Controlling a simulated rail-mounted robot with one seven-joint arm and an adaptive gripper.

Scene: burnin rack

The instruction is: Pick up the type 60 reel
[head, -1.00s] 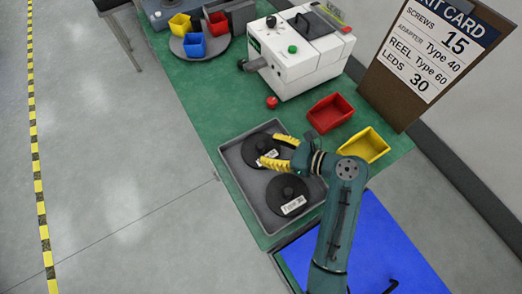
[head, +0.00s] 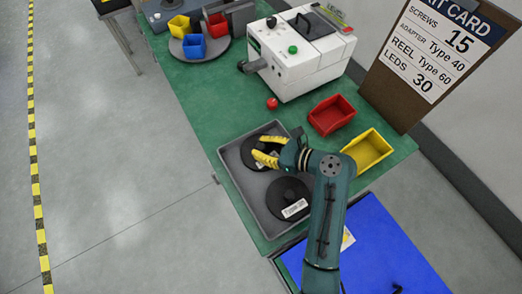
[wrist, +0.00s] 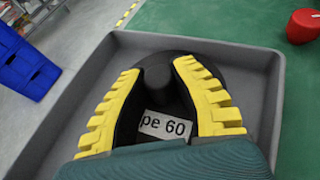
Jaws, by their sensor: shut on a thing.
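The type 60 reel is a black disc with a central knob and a white label reading "pe 60" in the wrist view (wrist: 178,126). It also shows in the head view (head: 252,152), at the far end of the grey tray (head: 234,180). My gripper (head: 268,158) has yellow ribbed fingers and is over this reel. In the wrist view the fingers (wrist: 160,82) are shut on the reel's knob, one on each side. I cannot tell whether the reel is clear of the tray floor. A second black reel (head: 286,190) with a white label lies nearer in the same tray.
A red bin (head: 331,114) and a yellow bin (head: 367,150) stand right of the tray. A red ball-like knob (head: 272,103) and a white machine (head: 305,60) are beyond. The kit card (head: 440,50) stands at the right.

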